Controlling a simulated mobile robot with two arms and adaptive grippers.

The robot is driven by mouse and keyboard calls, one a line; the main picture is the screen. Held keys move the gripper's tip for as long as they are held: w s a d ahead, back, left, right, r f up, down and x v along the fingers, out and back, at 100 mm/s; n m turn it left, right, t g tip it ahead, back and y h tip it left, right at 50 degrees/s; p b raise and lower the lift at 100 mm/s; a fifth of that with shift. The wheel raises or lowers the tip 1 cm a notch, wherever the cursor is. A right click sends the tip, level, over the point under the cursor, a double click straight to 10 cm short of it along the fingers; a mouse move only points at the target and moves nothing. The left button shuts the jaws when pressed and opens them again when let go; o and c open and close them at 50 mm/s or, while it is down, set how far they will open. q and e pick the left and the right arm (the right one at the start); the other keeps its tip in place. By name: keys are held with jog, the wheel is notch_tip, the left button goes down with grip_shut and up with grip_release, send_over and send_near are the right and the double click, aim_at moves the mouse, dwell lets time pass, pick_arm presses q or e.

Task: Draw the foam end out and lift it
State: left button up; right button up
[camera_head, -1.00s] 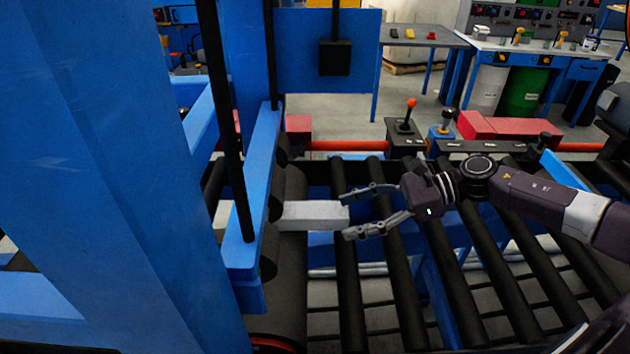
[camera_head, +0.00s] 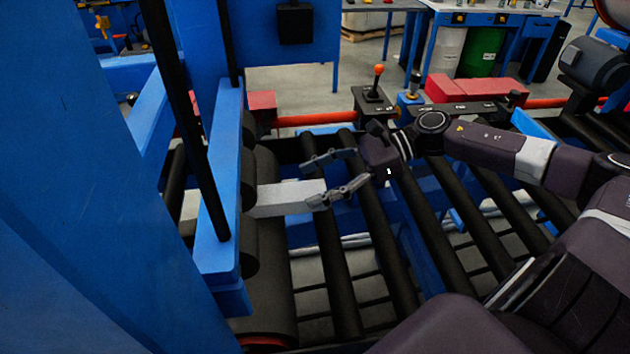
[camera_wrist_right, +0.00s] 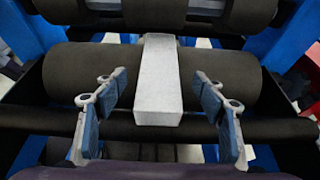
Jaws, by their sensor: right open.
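The foam end (camera_head: 285,198) is a pale grey, narrow block that sticks out to the right from between the dark rollers of the blue machine. It shows in the right wrist view (camera_wrist_right: 158,80) lying over the big dark roller. Its other end is hidden between the rollers. My right gripper (camera_head: 310,184) is open at its free end. In the right wrist view, its fingers (camera_wrist_right: 158,78) stand on both sides of the block, with a gap on each side. My left gripper is not in view.
A blue machine frame (camera_head: 223,150) stands close left of the foam. Black conveyor rollers (camera_head: 425,225) with open gaps run below my right arm. A red-knobbed lever box (camera_head: 374,100) and red blocks (camera_head: 475,90) stand behind the conveyor.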

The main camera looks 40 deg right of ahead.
aim_at(294, 191)
jog(key=shift+a, duration=0.1)
jog(key=p+x, duration=0.1)
jog(key=x, duration=0.5)
jog(key=shift+w+a+p, duration=0.2)
jog(key=shift+a+p, duration=0.1)
jog(key=shift+p, duration=0.1)
jog(key=shift+w+a+f, duration=0.15)
jog(key=shift+a+f, duration=0.1)
jog(key=shift+a, duration=0.1)
jog(key=c, duration=1.2)
